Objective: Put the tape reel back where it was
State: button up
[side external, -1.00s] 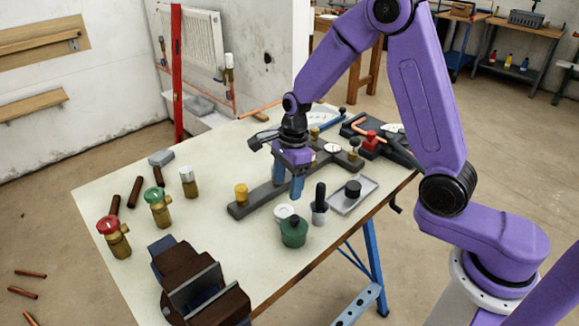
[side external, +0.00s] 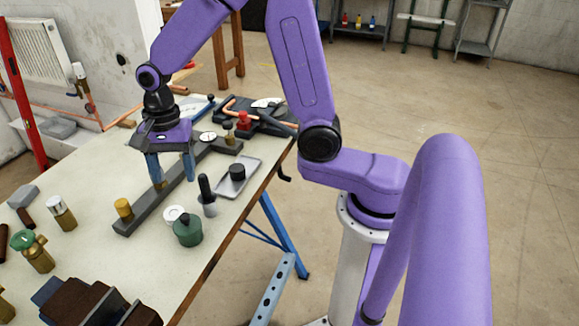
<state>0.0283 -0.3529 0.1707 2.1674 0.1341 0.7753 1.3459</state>
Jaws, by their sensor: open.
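A small white ring-shaped reel (side external: 173,213) lies flat on the bench, just behind the green pot (side external: 187,231); it looks like the tape reel. A short black cylinder (side external: 237,172) sits on the grey tray (side external: 224,190), and I cannot tell for sure that it is not a reel too. My gripper (side external: 172,179) points down above the dark rail (side external: 147,214), behind the white reel. Its blue fingers are apart and hold nothing that I can see. A brass piece (side external: 160,186) on the rail shows partly behind the left finger.
A dark-handled tool stands in a grey cup (side external: 208,202) between reel and tray. Valves (side external: 38,254) and a dark vise (side external: 95,305) are at the left front. Bench surface (side external: 110,255) is clear left of the pot.

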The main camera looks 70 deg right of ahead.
jog(key=s+d+r+n, duration=0.1)
jog(key=s+d+n, duration=0.1)
jog(key=s+n, duration=1)
jog(key=s+d+r+n, duration=0.2)
jog(key=s+d+n, duration=0.1)
jog(key=s+n, duration=0.9)
jog(key=shift+s+d+r+n+h, duration=0.25)
jog(key=shift+n+h, duration=0.15)
jog(key=shift+n, duration=0.3)
